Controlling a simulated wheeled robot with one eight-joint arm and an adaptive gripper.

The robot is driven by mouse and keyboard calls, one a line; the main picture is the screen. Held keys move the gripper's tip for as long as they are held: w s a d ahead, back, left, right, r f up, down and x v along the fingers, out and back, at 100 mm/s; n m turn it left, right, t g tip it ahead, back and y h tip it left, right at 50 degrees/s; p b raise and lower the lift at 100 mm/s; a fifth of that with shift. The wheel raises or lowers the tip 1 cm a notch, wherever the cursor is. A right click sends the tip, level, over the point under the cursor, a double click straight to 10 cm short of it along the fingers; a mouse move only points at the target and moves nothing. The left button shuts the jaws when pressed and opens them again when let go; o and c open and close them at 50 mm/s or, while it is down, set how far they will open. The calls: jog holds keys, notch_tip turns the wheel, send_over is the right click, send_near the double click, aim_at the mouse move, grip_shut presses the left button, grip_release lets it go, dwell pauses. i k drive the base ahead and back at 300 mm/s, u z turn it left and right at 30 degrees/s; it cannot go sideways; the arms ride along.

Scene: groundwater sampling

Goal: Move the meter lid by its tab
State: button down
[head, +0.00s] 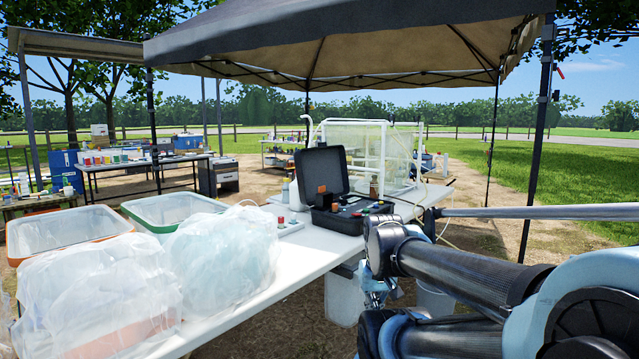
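The dark meter case (340,220) stands on the white table, right of its middle. Its meter lid (322,174) is open and stands upright, showing a grey inner face. A small orange-brown patch shows low in front of the lid; I cannot tell whether it is the tab. My gripper (376,288) hangs beside the table's right edge, below and to the right of the case and apart from the lid. It is small and partly hidden by my arm, so its fingers cannot be made out.
Two clear plastic bags (222,255) and two lined bins (172,208) fill the table's left. A white-framed clear enclosure (370,150) stands behind the case. A small red-topped item (281,221) lies left of it. The white table (268,275) is bare in front. A canopy pole (540,130) rises right.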

aim_at(325, 198)
jog(key=z, duration=0.3)
jog(key=i, duration=1.2)
jog(key=u, duration=0.1)
